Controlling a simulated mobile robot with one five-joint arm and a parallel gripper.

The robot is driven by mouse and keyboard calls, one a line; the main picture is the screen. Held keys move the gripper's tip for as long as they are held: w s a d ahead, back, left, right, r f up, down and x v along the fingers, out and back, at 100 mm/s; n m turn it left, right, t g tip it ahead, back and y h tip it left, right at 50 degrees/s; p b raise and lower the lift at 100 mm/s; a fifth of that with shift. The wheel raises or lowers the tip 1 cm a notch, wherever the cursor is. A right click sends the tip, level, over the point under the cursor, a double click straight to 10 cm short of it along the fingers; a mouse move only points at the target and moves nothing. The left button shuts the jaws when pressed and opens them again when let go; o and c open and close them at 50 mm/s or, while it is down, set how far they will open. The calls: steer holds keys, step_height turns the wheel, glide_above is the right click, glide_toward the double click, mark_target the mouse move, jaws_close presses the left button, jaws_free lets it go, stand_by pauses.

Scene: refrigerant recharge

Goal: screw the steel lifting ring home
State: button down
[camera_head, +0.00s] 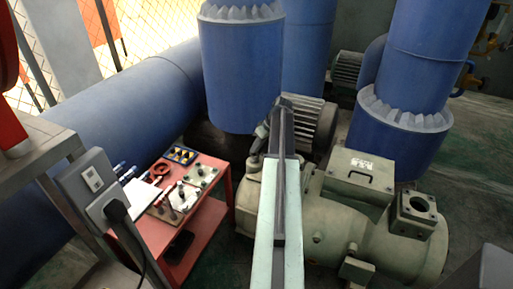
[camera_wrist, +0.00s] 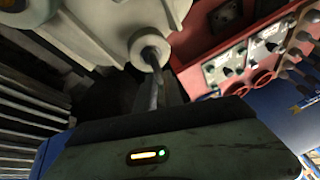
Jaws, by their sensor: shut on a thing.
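In the wrist view a small grey steel piece, which looks like the lifting ring (camera_wrist: 152,50), stands at a pale round boss (camera_wrist: 138,45) on the compressor. My gripper (camera_wrist: 158,90) reaches up to this piece and is shut on it. The jaws hide much of the ring, so I cannot tell how deep its thread sits. In the head view my gripper (camera_head: 263,134) is at the far left end of the grey-green compressor (camera_head: 335,212). My own arm covers part of the compressor there, and the ring is not clear in that view.
A red cart (camera_head: 213,222) with tools and small parts stands left of the compressor. Large blue pipes (camera_head: 240,70) rise behind it. A finned motor (camera_head: 313,122) lies just beyond my gripper. A grey box with a plug (camera_head: 95,185) is at the near left.

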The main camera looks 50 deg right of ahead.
steer(key=m, duration=0.1)
steer(key=m+h, duration=0.1)
steer(key=m, duration=0.1)
steer(key=m+h, duration=0.1)
steer(key=shift+a, duration=0.3)
steer(key=shift+m+h, duration=0.8)
steer(key=shift+m, duration=1.3)
steer(key=c, duration=1.5)
jaws_free()
steer(key=shift+r, duration=0.1)
steer(key=p+v, duration=0.7)
steer(key=shift+s+a+r, duration=0.15)
steer(key=shift+s+r, duration=0.1)
steer(key=shift+f, duration=0.1)
